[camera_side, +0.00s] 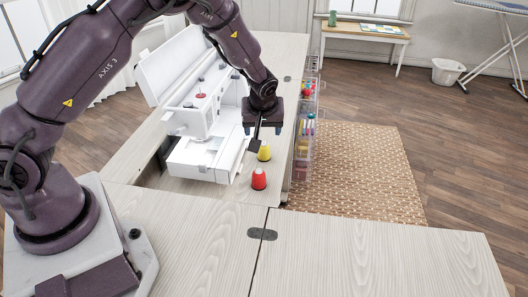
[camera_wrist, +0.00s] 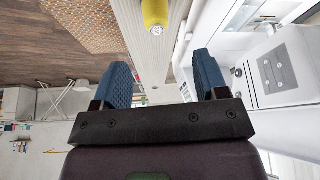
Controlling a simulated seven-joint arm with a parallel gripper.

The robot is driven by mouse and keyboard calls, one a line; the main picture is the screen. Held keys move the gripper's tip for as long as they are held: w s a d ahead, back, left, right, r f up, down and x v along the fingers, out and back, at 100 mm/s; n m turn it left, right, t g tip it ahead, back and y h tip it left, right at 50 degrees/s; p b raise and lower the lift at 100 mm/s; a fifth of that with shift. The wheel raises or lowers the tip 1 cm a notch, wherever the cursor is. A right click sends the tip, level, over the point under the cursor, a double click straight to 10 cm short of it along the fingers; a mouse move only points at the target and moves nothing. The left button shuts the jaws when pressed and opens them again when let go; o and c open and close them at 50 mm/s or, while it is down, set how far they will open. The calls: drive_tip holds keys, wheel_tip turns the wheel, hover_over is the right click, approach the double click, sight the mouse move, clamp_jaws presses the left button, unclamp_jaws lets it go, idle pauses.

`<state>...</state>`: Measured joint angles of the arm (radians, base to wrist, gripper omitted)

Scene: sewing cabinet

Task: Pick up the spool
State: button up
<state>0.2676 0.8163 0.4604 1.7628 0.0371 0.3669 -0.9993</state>
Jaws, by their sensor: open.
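A yellow spool (camera_side: 264,152) stands upright on the pale wooden cabinet top, beside the sewing machine. A red spool (camera_side: 259,179) stands upright a little nearer the front. My gripper (camera_side: 263,131) is above and behind the yellow spool in the side view, open, with nothing seen between its fingers. In the wrist view, the blue-padded fingers of my gripper (camera_wrist: 163,76) are spread apart. The yellow spool (camera_wrist: 155,14) shows there at the top edge, partly cut off, beyond the fingertips and roughly in line with the gap. The red spool is not seen in the wrist view.
The white sewing machine (camera_side: 202,108) stands close to the left of my gripper. Clear drawers (camera_side: 303,150) with coloured items hang at the cabinet's right edge. The front cabinet top (camera_side: 370,262) is bare. A woven rug (camera_side: 355,180) lies on the floor.

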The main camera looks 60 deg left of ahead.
sight(264, 145)
drive_tip(key=x, duration=0.9)
drive_tip(key=shift+w+d+f, duration=0.15)
drive_tip(key=shift+d+f, duration=0.05)
drive_tip(key=shift+f, duration=0.25)
drive_tip(key=c, duration=1)
